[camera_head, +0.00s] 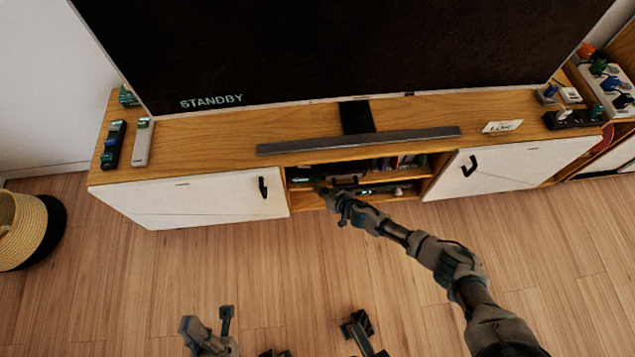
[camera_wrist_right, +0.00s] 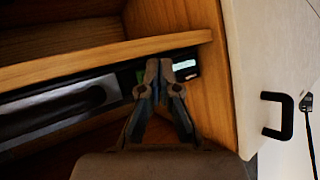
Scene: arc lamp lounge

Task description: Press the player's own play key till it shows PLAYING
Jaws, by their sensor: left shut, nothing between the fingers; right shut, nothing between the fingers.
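The player (camera_head: 302,180) sits at the left end of the open middle shelf in the head view, mostly hidden in the dark. The television (camera_head: 330,50) reads STANDBY. My left gripper (camera_head: 207,325) is shut and empty, low over the floor.
White doors (camera_head: 205,200) (camera_head: 510,160) with black handles flank the shelf. A soundbar (camera_head: 358,140) lies along the cabinet top above it. Two remotes (camera_head: 142,143) (camera_head: 113,146) lie at the left. A basket (camera_head: 22,230) stands on the floor at the far left.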

